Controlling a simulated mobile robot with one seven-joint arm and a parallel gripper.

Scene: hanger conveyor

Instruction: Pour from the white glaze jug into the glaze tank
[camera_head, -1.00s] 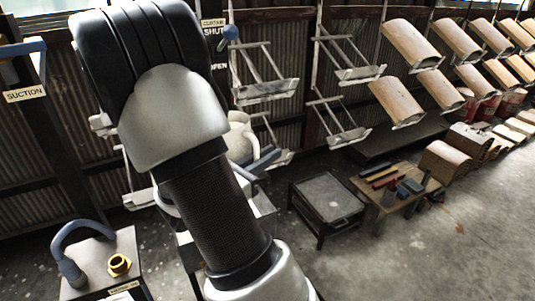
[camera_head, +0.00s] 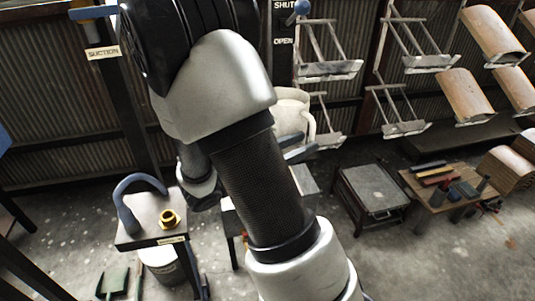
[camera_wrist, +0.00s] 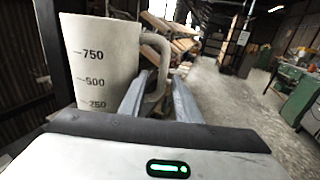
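The white glaze jug (camera_head: 293,108) is partly hidden behind my arm in the head view. In the wrist view the jug (camera_wrist: 98,62) stands upright at the left, with printed marks 750, 500 and 250. Its looped handle (camera_wrist: 160,50) lies between the two grey fingers of my gripper (camera_wrist: 160,90), which look closed on it. The fingers also show beside the jug in the head view. The contents and base of the jug are hidden. No label that I can read names the glaze tank. A grey box (camera_head: 140,230) with a brass fitting (camera_head: 169,218) and a bent blue-grey pipe (camera_head: 125,195) stands at the lower left.
A white bucket (camera_head: 162,268) stands below the box. A low stool-like stand (camera_head: 375,190) and a wooden tool table (camera_head: 440,205) stand at the right. Hanger racks (camera_head: 330,68) and hung curved tiles (camera_head: 465,95) line the back wall. Signs reading SUCTION (camera_head: 103,53), SHUT and OPEN show.

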